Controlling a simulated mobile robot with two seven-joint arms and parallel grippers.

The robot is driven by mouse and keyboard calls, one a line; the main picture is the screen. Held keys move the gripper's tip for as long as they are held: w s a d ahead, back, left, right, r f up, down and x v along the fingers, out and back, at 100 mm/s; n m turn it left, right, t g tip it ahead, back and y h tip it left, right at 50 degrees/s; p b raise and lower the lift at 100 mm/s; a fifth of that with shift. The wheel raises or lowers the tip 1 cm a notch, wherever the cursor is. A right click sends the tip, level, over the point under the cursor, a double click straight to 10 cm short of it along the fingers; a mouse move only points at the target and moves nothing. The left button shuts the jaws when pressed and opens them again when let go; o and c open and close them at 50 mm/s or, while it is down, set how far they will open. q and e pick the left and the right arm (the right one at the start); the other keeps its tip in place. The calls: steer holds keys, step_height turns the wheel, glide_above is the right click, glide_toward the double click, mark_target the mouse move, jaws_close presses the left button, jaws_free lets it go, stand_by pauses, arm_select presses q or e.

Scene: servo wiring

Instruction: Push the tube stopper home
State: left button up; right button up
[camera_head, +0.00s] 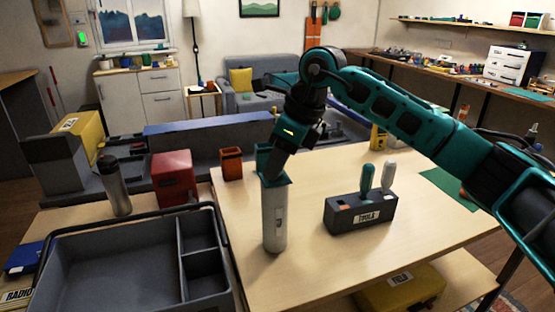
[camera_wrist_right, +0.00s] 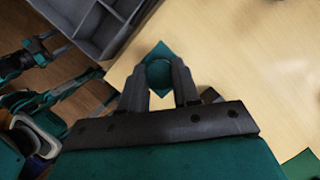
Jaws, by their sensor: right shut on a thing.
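A grey upright tube (camera_head: 274,222) stands on the light wooden table. A teal stopper (camera_head: 273,181) with a square, flat part sits at the tube's top, and it also shows in the right wrist view (camera_wrist_right: 158,70). My right gripper (camera_head: 279,166) is above the tube, its fingers pointing down. In the right wrist view, its two fingers (camera_wrist_right: 160,82) are shut on the round middle of the stopper. The fingers partly hide the stopper, and I cannot tell how deep it sits. My left gripper cannot be made out in the head view.
A dark block labelled TOOLS (camera_head: 360,212) stands to the right of the tube. The table's front right is clear.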

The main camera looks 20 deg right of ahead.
steer(key=shift+f, duration=0.15)
steer(key=o, duration=1.1)
